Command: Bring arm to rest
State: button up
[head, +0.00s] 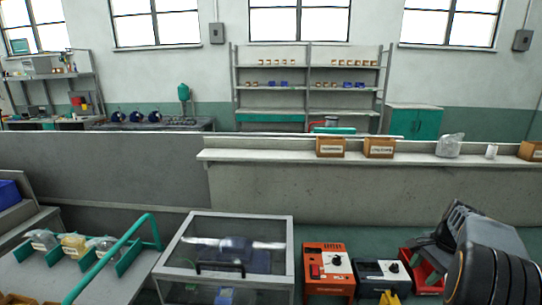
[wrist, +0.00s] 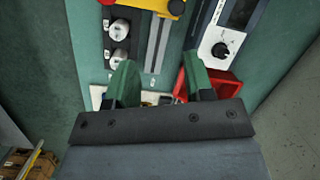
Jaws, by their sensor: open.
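My gripper (wrist: 160,82) shows in the wrist view with its two green fingers wide apart. Nothing is held between them. Below and beyond the gap lie a pale surface with small parts and an upright grey rail. In the head view my dark arm (head: 490,262) is folded at the lower right, and the gripper itself cannot be made out there.
A red bin (wrist: 222,88) is close beyond the right finger; it also shows in the head view (head: 423,270). Near it stand a dial box (head: 382,277) and an orange dial unit (head: 328,270). A clear-lidded case (head: 228,250) and a green rail (head: 118,255) are left.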

jog(key=s+a+r+n+t+h, duration=0.1)
jog(key=s+a+n, duration=0.6)
jog(key=a, duration=0.6)
jog(key=s+a+r+n+t+h, duration=0.2)
jog(key=s+a+n, duration=0.5)
jog(key=a, duration=0.5)
jog(key=shift+a+t, duration=0.3)
jog(key=shift+a, duration=0.1)
jog(key=shift+a+n, duration=0.25)
jog(key=shift+n, duration=0.15)
jog(key=shift+c, duration=0.5)
